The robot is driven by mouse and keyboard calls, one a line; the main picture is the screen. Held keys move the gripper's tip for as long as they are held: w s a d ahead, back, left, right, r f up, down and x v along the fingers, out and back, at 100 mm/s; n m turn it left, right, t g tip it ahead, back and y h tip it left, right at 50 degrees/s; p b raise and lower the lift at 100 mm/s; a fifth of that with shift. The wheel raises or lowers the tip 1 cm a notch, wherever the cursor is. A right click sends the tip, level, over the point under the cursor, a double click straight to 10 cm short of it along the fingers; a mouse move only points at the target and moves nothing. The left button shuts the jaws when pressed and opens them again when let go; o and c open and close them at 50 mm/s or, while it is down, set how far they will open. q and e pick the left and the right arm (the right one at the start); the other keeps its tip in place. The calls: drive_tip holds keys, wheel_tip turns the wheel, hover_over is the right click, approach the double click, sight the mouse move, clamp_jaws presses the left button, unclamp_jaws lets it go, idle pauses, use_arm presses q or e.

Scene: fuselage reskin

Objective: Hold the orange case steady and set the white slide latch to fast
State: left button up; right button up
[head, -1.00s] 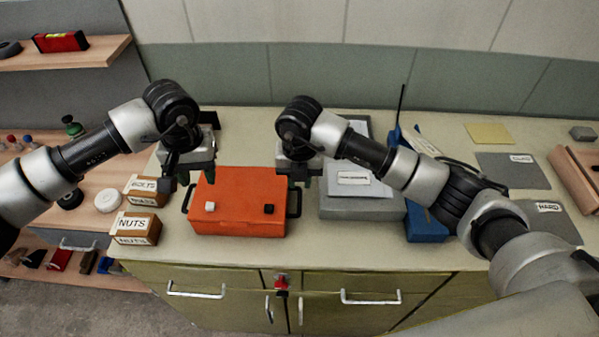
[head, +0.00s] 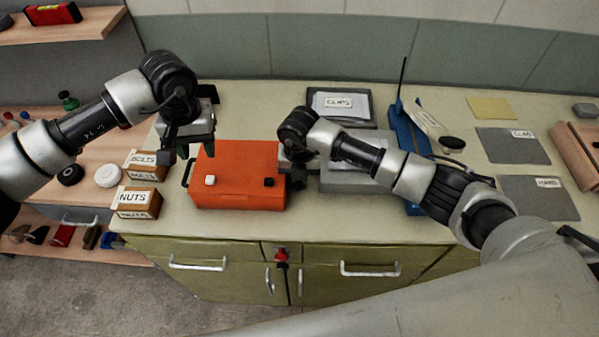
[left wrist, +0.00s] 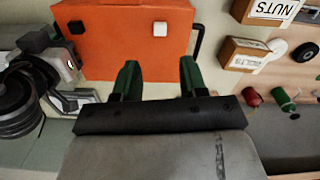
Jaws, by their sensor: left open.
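The orange case (head: 238,165) lies on the bench, with a black handle at its left end. On its top near the front edge are a white slide latch (head: 210,180) at the left and a black one (head: 269,182) at the right. In the left wrist view the white latch (left wrist: 160,29) lies beyond my left fingertips. My left gripper (head: 190,152) is open and empty, above the case's back left corner. My right gripper (head: 298,178) is low at the case's right end, covering the handle there. Its fingers are mostly hidden, so I cannot tell its grip.
Brown boxes marked BOLTS (head: 147,165) and NUTS (head: 138,201) stand left of the case. A grey case (head: 350,178) is just right of my right gripper, and a blue object (head: 412,135) lies beyond it. The bench strip before the orange case is clear.

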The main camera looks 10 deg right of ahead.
use_arm(q)
drive_tip(key=c, duration=0.5)
drive_tip(key=shift+d, duration=0.2)
drive_tip(key=shift+c, duration=1.2)
drive_tip(key=s+d+t+y, duration=0.1)
drive_tip(key=s+d, duration=0.1)
drive_tip(key=d, duration=0.1)
drive_tip(key=s+d+t+y, duration=0.1)
drive_tip(key=s+d+t, duration=0.1)
drive_tip(key=d, duration=0.1)
drive_tip(key=s+d+t+y, duration=0.1)
drive_tip(key=s+d+y, duration=0.1)
drive_tip(key=d, duration=0.1)
drive_tip(key=shift+s+d+f+t, duration=0.2)
drive_tip(key=shift+d+f+t, duration=0.1)
drive_tip(key=shift+f+t, duration=0.1)
clamp_jaws()
drive_tip(key=shift+s+d+f+t, duration=0.1)
drive_tip(key=shift+s+d+t, duration=0.2)
drive_tip(key=shift+s+t, duration=0.25)
drive_tip(key=shift+w, duration=0.15)
